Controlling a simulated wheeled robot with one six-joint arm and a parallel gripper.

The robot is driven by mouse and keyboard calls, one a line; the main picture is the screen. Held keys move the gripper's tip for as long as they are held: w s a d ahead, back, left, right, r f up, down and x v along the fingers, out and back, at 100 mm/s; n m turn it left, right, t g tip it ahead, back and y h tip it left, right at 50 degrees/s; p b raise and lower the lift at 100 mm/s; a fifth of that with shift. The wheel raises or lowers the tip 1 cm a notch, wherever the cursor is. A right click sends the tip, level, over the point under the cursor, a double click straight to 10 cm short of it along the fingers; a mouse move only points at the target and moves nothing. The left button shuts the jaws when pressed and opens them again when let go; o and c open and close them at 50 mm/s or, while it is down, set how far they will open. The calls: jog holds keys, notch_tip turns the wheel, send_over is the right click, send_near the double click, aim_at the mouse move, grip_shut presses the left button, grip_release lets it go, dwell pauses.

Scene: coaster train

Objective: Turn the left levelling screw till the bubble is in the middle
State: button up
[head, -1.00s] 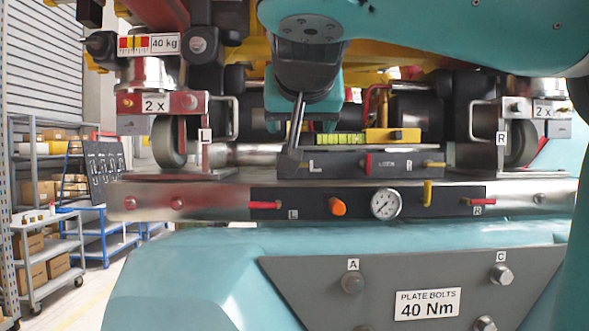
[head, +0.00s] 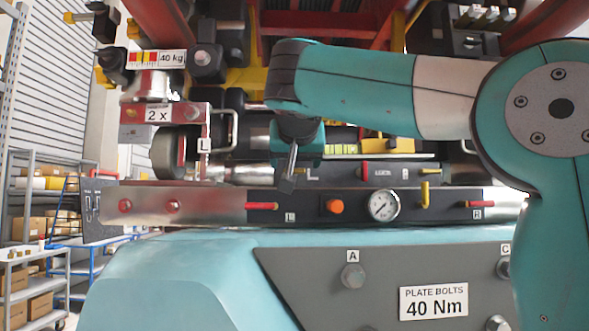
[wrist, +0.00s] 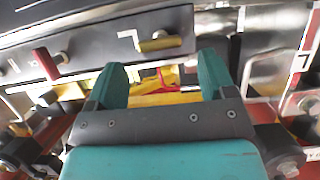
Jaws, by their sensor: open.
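The dark levelling block with L and R marks (head: 385,174) sits on the metal beam in the head view. The left levelling screw (wrist: 160,43), a brass pin beside the L mark, sticks out from the block in the wrist view. In the head view my gripper hides it. My gripper (wrist: 162,62) is open and empty; its two teal fingers stand apart on either side of the screw's line, with the screw just past the tips. In the head view my gripper (head: 289,180) is before the block's left end. The yellow-green vial (head: 341,149) is partly visible; I cannot make out the bubble.
A red lever (wrist: 47,63) sits beside the screw on the block's face. Below the block are a red handle (head: 262,206), an orange knob (head: 335,206), a gauge (head: 384,206) and a yellow handle (head: 424,192). A bracket with a wheel (head: 168,150) stands at left.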

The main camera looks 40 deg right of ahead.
aim_at(294, 172)
jog(key=shift+x, duration=1.25)
jog(key=c, duration=0.9)
jog(key=shift+c, duration=0.2)
jog(key=shift+a+r+p, duration=0.1)
jog(key=shift+r+p, duration=0.05)
jog(key=shift+p, duration=0.3)
jog(key=n+h+p, duration=0.1)
jog(key=n+p, duration=0.1)
jog(key=p, duration=0.1)
jog(key=shift+w+a+r+g, duration=0.1)
jog(key=shift+w+a+g, duration=0.05)
jog(key=shift+g, duration=0.25)
jog(key=shift+w+a+f+n+g+h+p, duration=0.1)
jog(key=shift+f+n+g+h+p, duration=0.1)
jog(key=shift+n+h+p, duration=0.6)
jog(key=shift+w+a+f+n+g+h+p, duration=0.15)
jog(key=shift+n+h+p, duration=0.35)
jog(key=shift+n+p, duration=0.6)
jog(key=shift+s+d, duration=0.1)
